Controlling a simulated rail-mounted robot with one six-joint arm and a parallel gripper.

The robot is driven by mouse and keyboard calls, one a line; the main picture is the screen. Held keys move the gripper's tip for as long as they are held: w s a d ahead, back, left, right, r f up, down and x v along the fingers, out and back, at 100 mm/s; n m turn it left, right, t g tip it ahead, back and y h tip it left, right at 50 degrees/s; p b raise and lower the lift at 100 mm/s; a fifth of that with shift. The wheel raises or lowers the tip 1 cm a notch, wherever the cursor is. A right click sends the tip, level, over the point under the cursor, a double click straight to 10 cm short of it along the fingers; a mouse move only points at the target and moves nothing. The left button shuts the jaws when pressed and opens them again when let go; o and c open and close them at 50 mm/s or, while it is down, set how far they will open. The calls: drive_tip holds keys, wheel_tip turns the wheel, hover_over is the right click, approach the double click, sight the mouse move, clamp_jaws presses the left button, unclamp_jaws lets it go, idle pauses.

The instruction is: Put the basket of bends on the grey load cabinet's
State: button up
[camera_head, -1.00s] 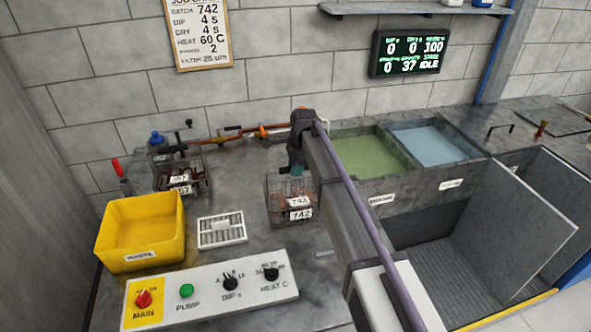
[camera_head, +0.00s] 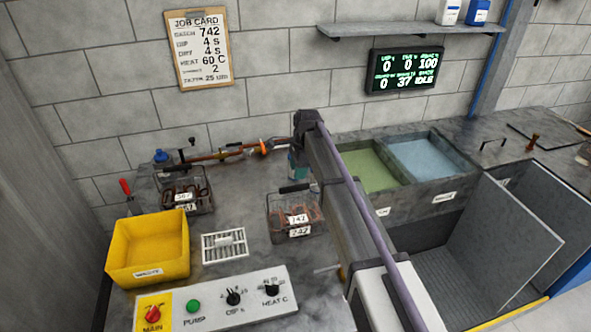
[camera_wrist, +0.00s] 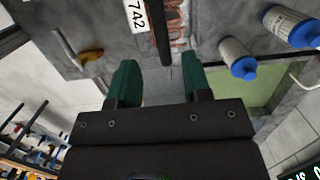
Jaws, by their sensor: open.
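The wire basket of copper bends labelled 742 (camera_head: 290,222) stands on the grey worktop in the head view, its dark handle on top. In the wrist view its white label (camera_wrist: 137,12), dark handle bar and some copper bends show at the top edge. My gripper (camera_wrist: 158,78) is open, its two green fingers apart and empty, with the handle bar ahead of the gap. In the head view the gripper (camera_head: 298,162) is just behind the basket, partly hidden by my arm. A grey cabinet (camera_head: 515,235) with an open door stands at the right.
A second basket of bends (camera_head: 187,195) stands at the left, behind a yellow bin (camera_head: 148,250). A white grate (camera_head: 224,245) and a control panel (camera_head: 215,300) are in front. Green (camera_head: 368,168) and blue (camera_head: 425,160) tanks are at the right. Bottles (camera_wrist: 240,62) show in the wrist view.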

drive_tip(key=r, duration=0.1)
drive_tip(key=r+p, duration=0.1)
drive_tip(key=r, duration=0.1)
drive_tip(key=shift+w+d+r+p, duration=0.1)
drive_tip(key=shift+d+r+p, duration=0.15)
drive_tip(key=shift+r+p, duration=0.15)
drive_tip(key=s+d+n+h, duration=0.1)
drive_tip(key=s+d+n, duration=0.6)
drive_tip(key=s, duration=0.9)
drive_tip(key=s+d+n, duration=0.7)
drive_tip(key=s+d, duration=0.6)
drive_tip(key=s, duration=0.3)
drive_tip(key=shift+s+d+t+h, duration=0.15)
drive_tip(key=shift+d+t+h, duration=0.15)
drive_tip(key=shift+d+h, duration=0.1)
drive_tip(key=shift+a+f, duration=0.1)
